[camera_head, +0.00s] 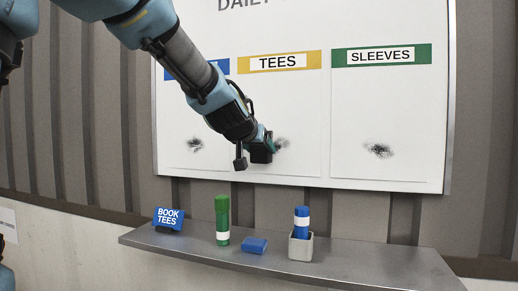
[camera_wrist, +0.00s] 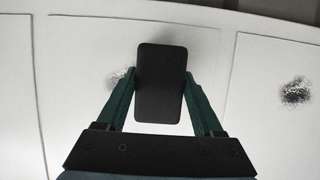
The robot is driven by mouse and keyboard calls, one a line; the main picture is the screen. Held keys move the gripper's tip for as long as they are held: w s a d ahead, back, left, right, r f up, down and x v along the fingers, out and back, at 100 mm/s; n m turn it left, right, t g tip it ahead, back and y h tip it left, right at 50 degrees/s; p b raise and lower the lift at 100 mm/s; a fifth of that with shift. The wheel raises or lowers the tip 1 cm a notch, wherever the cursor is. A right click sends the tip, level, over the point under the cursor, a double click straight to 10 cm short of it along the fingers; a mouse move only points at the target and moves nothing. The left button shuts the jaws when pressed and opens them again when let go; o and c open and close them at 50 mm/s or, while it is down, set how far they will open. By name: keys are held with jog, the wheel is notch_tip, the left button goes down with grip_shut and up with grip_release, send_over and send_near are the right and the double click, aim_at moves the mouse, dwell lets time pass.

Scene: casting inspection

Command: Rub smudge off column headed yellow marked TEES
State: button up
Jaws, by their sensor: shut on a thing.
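The TEES column (camera_head: 304,118) is the middle one on the whiteboard, under a yellow header (camera_head: 279,61). Its dark smudge (camera_head: 283,142) shows just right of my gripper (camera_head: 262,148) in the head view. In the wrist view a faint, speckled part of a smudge (camera_wrist: 120,78) shows left of the held block. My gripper (camera_wrist: 160,85) is shut on a black block, the eraser (camera_wrist: 160,100), gripped by its sides. The eraser is at the board, over or beside the smudge; whether it touches the board I cannot tell. It hides part of the column.
The SLEEVES column (camera_head: 382,110) has a dark smudge (camera_head: 379,150), and the left column has another (camera_head: 195,145).

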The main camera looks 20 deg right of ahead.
jog(key=shift+s+d+r+p, duration=0.25)
jog(key=shift+s+d+p, duration=0.6)
jog(key=shift+p, duration=1)
jog(key=shift+s+d+f+p, duration=0.15)
jog(key=shift+s+d+p, duration=0.45)
jog(key=shift+p, duration=0.45)
jog(key=s+d+p, duration=0.2)
jog(key=p, duration=0.1)
jog(key=shift+d, duration=0.1)
jog(key=shift+s+d+p, duration=0.35)
jog(key=shift+p, duration=0.35)
jog(key=shift+w+a+f+b, duration=0.2)
jog(key=shift+w+a+b, duration=0.15)
jog(key=shift+b, duration=0.15)
jog(key=shift+w+a+b, duration=0.7)
jog(key=shift+w+b, duration=0.05)
jog(key=shift+b, duration=0.2)
jog(key=w+a+b, duration=0.2)
jog(key=b, duration=0.1)
jog(key=shift+w+a, duration=0.2)
jog(key=shift+a, duration=0.05)
jog(key=w+a+b, duration=0.1)
jog(key=b, duration=0.2)
jog(key=shift+w+a+r, duration=0.1)
jog(key=shift+a, duration=0.1)
